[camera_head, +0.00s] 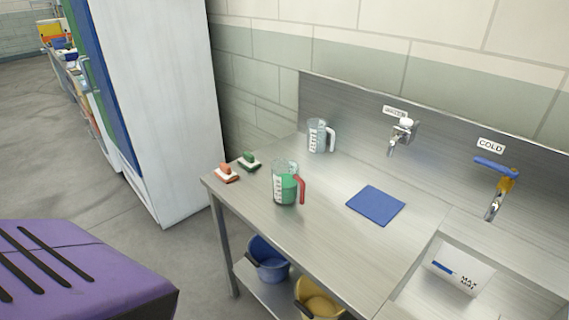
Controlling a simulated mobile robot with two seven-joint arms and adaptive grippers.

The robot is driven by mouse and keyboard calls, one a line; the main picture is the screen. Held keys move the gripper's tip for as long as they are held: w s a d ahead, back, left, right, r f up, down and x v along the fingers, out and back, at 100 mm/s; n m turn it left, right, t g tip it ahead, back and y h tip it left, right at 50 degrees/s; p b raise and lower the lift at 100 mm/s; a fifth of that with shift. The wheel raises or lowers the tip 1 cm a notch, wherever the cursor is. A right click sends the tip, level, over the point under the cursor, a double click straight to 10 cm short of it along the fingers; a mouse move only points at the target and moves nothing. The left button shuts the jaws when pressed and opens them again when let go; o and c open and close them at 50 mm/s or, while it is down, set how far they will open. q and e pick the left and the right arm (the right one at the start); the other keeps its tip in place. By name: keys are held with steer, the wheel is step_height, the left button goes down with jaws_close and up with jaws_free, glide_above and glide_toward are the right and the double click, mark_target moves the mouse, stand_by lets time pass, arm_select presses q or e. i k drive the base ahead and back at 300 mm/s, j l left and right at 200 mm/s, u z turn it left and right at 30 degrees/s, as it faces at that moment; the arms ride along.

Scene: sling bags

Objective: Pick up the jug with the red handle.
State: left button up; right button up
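The jug with the red handle (284,187) stands upright on the steel counter, near its front left part. It is clear with white markings and shows green in its lower part; its red handle (302,189) points right. A second clear jug (317,137) with a pale grey handle stands behind it, near the back wall panel. Neither of my grippers shows in the head view.
A blue square mat (376,206) lies right of the jugs. Orange (226,174) and green (249,161) brushes lie at the counter's left end. Taps (404,132) and a sink are at right. Blue (268,262) and yellow (317,301) buckets sit below. A purple slotted surface (80,270) fills the lower left.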

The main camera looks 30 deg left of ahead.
mark_target(286, 179)
steer(key=u, duration=1.05)
steer(key=z, duration=2.5)
steer(key=u, duration=2.5)
steer(key=i+j+z, duration=0.15)
steer(key=j, duration=0.3)
